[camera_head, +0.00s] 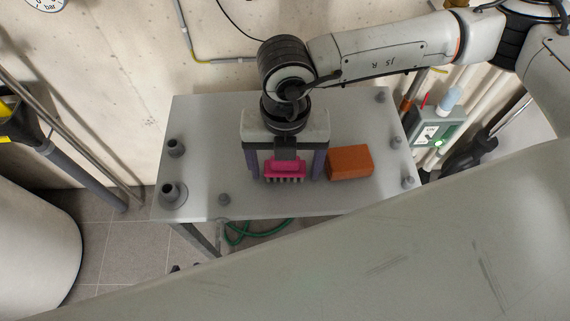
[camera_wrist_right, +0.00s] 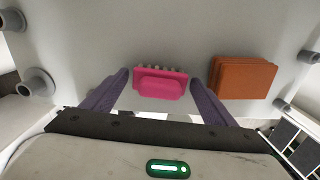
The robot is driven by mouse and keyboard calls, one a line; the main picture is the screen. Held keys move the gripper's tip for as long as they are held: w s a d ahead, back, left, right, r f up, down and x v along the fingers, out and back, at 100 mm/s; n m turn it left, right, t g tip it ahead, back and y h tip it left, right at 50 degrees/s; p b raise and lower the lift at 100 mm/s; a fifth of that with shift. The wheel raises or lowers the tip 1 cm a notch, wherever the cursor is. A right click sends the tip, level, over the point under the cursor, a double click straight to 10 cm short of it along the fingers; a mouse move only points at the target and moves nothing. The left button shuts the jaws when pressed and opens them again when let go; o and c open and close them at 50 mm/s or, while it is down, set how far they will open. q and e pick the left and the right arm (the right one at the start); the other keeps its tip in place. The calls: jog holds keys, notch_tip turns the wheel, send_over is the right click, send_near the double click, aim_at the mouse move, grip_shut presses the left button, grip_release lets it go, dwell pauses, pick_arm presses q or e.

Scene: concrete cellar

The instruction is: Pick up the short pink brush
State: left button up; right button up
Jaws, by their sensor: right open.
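The short pink brush (camera_head: 285,168) lies on the grey table (camera_head: 215,130), its bristles showing along the edge facing the bottom of the head view. It also shows in the right wrist view (camera_wrist_right: 160,85). My right gripper (camera_head: 286,176) points down over it and is open, with one purple finger on each side of the brush. In the right wrist view the fingers (camera_wrist_right: 160,78) flank the brush, with a gap visible on both sides. My left gripper is not in view.
An orange-brown brick (camera_head: 349,162) lies close to the right of the right finger. Several grey knobs and pegs (camera_head: 173,192) stand near the table's edges. A concrete wall (camera_head: 120,60) is behind. The table's left part is mostly clear.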

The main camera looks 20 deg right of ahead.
jog(key=c, duration=1)
notch_tip(320, 180, up, 10)
jog(key=shift+r+b, duration=0.1)
jog(key=shift+b, duration=0.3)
jog(key=shift+c, duration=0.2)
